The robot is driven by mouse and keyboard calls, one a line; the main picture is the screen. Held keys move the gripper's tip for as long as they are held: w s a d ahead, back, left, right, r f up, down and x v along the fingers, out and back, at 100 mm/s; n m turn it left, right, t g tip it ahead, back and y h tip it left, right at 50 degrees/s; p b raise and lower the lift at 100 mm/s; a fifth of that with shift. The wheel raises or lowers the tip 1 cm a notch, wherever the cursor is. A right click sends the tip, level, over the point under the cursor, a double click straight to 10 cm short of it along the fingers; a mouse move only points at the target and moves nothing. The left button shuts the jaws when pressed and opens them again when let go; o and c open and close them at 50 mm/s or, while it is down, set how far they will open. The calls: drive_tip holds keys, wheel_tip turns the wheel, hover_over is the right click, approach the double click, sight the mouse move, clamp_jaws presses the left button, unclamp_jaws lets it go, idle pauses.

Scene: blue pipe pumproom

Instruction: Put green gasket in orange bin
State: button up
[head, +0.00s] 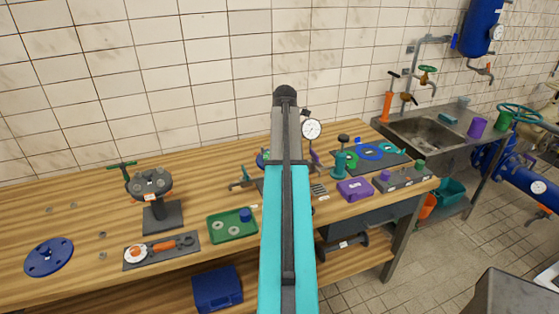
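An orange bin (428,205) stands low under the sink at the right, partly hidden by the bench end. A flat green-teal piece (389,147) lies on a dark mat at the right end of the bench, beside a blue ring (369,152). It looks like the green gasket, but it is too small to be sure. My teal arm fills the middle of the head view and reaches up over the bench. My gripper does not show; the arm hides part of the bench behind it.
A teal bin (452,189) stands next to the orange one. The bench (80,222) holds a vise (150,186), a green tray (232,230), a purple box (355,190) and a pressure gauge (312,129). A sink (425,134) is at the right. The floor (370,283) in front is partly open.

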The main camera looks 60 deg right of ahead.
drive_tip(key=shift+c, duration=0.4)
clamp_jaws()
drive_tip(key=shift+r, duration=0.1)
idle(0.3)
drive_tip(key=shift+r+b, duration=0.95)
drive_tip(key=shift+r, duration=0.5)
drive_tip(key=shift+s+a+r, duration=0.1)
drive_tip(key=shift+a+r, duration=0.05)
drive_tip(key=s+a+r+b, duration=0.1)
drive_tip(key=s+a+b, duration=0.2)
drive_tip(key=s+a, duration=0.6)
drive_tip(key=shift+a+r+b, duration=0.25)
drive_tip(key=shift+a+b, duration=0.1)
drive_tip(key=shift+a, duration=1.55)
